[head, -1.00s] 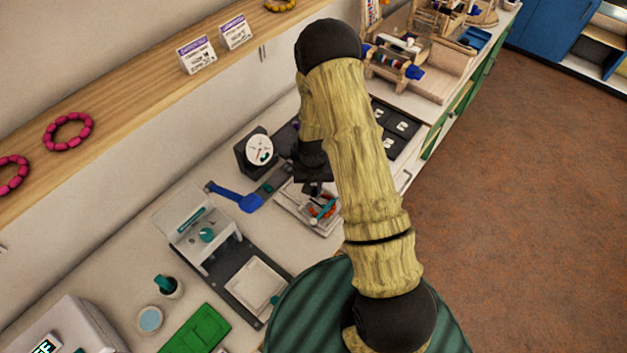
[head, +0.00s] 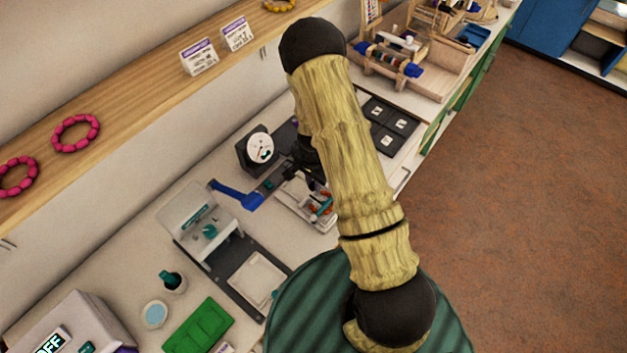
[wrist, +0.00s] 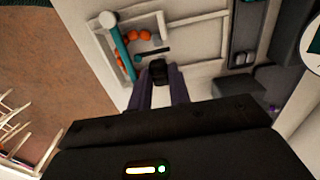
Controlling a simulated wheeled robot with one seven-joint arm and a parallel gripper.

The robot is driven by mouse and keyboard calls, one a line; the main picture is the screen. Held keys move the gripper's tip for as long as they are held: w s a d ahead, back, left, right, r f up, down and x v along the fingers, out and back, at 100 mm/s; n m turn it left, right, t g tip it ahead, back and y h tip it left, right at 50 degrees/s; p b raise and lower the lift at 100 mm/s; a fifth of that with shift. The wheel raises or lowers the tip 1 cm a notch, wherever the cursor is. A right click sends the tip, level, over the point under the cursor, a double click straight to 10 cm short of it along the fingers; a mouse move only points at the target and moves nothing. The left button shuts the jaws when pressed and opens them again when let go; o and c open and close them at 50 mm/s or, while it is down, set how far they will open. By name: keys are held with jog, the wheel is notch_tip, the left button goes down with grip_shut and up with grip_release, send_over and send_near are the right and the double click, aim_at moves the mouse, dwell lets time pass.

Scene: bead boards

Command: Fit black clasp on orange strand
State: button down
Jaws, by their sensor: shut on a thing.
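My gripper (wrist: 156,88) is shut on a small black clasp (wrist: 157,67), held between its fingertips in the wrist view. The orange strand (wrist: 139,38) is a short curved row of orange beads inside a pale tray (wrist: 190,20), just beyond the clasp. A gap shows between the clasp and the orange beads in that picture. A teal rod (wrist: 117,45) lies beside the strand, and a thin dark bar lies between strand and clasp. In the head view my arm hides most of the gripper, and the tray (head: 296,212) shows partly beside it.
A white press (head: 203,225), a green tray (head: 198,325) and a small jar are nearer. A black board (head: 391,125) with white pieces lies behind my arm.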

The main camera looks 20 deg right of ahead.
jog(key=shift+f+b, duration=2)
jog(key=shift+f, duration=0.85)
jog(key=c, duration=0.9)
grip_release()
jog(key=shift+s, duration=0.1)
